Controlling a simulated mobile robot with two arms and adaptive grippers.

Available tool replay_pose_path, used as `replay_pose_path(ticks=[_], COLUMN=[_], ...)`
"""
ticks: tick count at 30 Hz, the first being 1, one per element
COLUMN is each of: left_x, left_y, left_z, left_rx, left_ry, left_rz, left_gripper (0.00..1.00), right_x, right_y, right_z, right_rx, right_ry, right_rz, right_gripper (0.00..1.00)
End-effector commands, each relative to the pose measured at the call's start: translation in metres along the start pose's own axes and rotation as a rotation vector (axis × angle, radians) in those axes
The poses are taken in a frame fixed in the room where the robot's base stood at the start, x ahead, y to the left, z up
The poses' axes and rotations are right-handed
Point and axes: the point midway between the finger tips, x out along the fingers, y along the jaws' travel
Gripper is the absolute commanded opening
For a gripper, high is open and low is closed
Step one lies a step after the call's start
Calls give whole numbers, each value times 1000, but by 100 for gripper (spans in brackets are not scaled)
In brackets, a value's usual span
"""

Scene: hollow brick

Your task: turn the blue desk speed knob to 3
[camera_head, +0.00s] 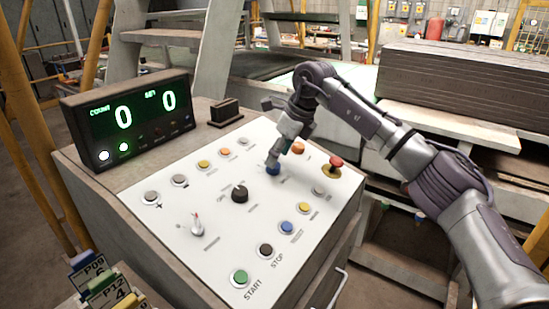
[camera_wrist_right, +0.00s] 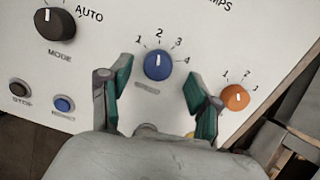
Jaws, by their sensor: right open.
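The blue speed knob (camera_wrist_right: 158,65) is on the white panel, with marks 1 to 4 around it. Its white pointer line points up, roughly at the 2. My right gripper (camera_wrist_right: 157,78) is open, one green-padded finger on each side of the knob, with a gap on both sides. In the head view the right gripper (camera_head: 276,158) reaches down to the blue knob (camera_head: 273,170) and hides part of it. My left gripper is not in view.
An orange knob (camera_wrist_right: 236,97) sits close to the right finger. A black mode knob (camera_head: 239,194), a red mushroom button (camera_head: 335,162) and several coloured buttons share the panel. A display box (camera_head: 124,115) showing zeros stands at the back left.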

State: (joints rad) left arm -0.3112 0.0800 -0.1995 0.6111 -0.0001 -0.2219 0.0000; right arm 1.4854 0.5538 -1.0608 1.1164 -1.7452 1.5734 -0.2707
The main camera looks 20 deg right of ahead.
Motion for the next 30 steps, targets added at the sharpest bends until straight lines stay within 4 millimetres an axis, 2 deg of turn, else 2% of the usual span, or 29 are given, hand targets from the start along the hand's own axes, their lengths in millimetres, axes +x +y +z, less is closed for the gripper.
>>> replay_pose_path(ticks=[3, 6, 17, 20, 28, 30], left_x=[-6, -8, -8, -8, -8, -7], left_y=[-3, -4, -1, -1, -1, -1], left_z=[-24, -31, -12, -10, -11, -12], left_rx=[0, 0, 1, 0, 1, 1], left_ry=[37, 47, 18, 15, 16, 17], left_rz=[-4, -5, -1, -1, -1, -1], left_gripper=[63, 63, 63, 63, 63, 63], right_x=[16, 25, 32, 32, 31, 31], right_y=[0, 0, 0, 0, 0, 0], right_z=[0, 0, 0, 0, 0, 0], right_rx=[1, 1, 0, 0, 0, 0], right_ry=[1, 0, -1, -1, -1, -1], right_rz=[1, 0, -1, -1, -1, -1], right_gripper=[62, 62, 62, 49, 4, 3])
